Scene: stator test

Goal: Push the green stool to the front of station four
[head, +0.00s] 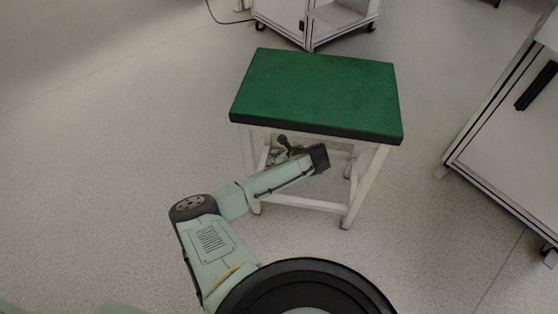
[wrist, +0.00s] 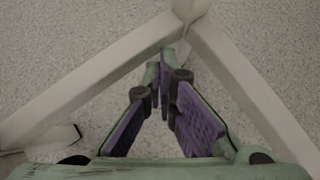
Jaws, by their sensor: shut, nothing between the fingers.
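The green stool (head: 318,92) has a flat green top with a dark edge and a white leg frame. It stands upright in the middle of the head view. My arm reaches to its near side, and the arm's dark end overlaps the stool's frame just below the top. In the wrist view my gripper (wrist: 164,65) has its purple-padded fingers together at the tips, with nothing between them. White bars (wrist: 240,75), seemingly part of the stool's frame, meet just beyond the fingertips. I cannot tell whether the fingers touch them. No label for station four is readable.
A white wheeled cabinet (head: 338,22) stands behind the stool. Another white unit (head: 510,135) with a black handle stands at the right. The speckled floor (head: 110,120) is clear to the left of the stool, with a gap between the stool and the right unit.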

